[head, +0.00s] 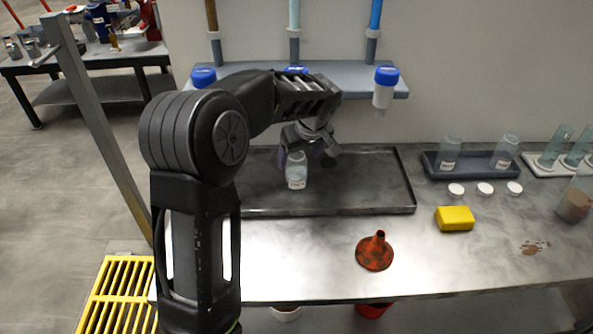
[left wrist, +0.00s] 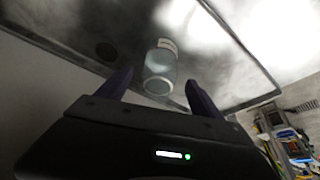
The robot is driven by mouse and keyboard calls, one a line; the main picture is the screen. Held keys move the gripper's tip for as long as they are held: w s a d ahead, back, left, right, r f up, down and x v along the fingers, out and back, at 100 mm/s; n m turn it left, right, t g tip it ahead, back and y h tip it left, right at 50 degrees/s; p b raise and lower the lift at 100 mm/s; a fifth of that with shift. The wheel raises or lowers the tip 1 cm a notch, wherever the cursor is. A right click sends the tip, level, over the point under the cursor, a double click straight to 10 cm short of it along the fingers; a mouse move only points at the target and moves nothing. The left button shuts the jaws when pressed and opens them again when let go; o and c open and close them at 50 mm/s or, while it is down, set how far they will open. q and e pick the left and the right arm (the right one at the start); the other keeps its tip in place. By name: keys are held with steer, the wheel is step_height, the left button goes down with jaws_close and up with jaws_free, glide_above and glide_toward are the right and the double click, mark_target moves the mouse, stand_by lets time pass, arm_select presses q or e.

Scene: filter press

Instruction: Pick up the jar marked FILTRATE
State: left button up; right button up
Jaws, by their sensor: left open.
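A clear jar with a white label (head: 296,172) stands upright in the dark metal tray (head: 365,208). Its label is too small to read. My left gripper (head: 308,158) is over the tray, just above and around the back of the jar's top. In the left wrist view the jar (left wrist: 160,68) shows between and beyond the two open fingers (left wrist: 158,92), with nothing held. Two more labelled jars stand in a dark rack on the right: one (head: 450,152) and another (head: 505,152); their labels are unreadable too. My right gripper is not in view.
A shelf (head: 345,80) with blue-topped filter housings (head: 384,88) hangs above the tray. A red funnel (head: 375,252), yellow block (head: 455,218) and several white lids (head: 485,188) lie on the bench. A yellow grate (head: 118,295) and slanted post (head: 95,125) are at left.

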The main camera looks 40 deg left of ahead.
arm_select(q)
steer(key=shift+a+f+p, duration=0.2)
steer(key=shift+f+p, duration=0.15)
steer(key=shift+f, duration=0.15)
steer(key=p+x, duration=0.1)
steer(key=x, duration=0.3)
steer(key=shift+w+f, duration=0.1)
steer(key=shift+w, duration=0.05)
jaws_close()
stand_by(0.7)
steer(key=shift+r, duration=0.35)
